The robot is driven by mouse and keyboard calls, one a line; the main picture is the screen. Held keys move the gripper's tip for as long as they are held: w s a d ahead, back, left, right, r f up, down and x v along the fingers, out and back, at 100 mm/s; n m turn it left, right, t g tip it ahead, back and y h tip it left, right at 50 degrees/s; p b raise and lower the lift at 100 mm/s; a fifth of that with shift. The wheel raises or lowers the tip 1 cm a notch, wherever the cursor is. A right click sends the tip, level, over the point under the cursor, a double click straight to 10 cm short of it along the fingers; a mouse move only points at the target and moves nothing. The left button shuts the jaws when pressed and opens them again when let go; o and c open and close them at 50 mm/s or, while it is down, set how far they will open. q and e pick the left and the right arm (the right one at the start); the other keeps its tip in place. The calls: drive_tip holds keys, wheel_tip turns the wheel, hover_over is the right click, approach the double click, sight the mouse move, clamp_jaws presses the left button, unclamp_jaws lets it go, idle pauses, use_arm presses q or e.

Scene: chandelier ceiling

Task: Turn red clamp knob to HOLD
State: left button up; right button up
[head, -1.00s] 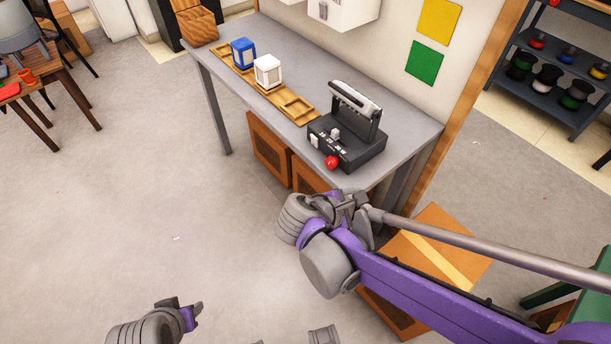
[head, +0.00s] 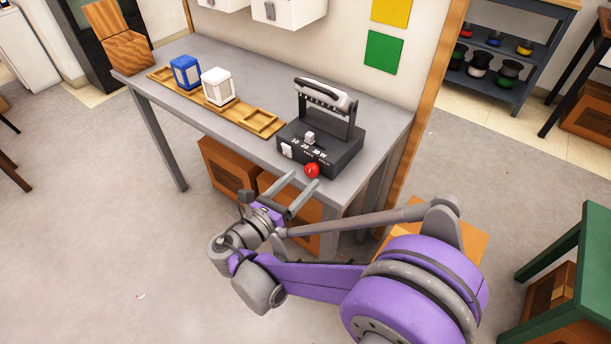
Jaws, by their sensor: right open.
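The red clamp knob (head: 312,170) is a small round knob on the front face of a black clamp device (head: 338,152). The device stands at the right end of the grey table, with a raised upper jaw, a white slider and white markings on its sloped panel. The markings are too small to read. My right gripper (head: 306,180) is open, its two long grey fingers pointing at the front of the device. The right fingertip is close to the knob, the left one is left of it. Contact cannot be told. My left gripper is out of view.
A wooden tray (head: 262,122) on the grey table (head: 180,61) carries a blue block (head: 186,72) and a white block (head: 218,86). Wooden crates (head: 228,168) stand under the table. A green table (head: 575,262) is at the right.

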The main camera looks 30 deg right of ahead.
sight(309, 173)
drive_tip(key=shift+x, duration=1.65)
drive_tip(key=shift+a, duration=0.1)
clamp_jaws()
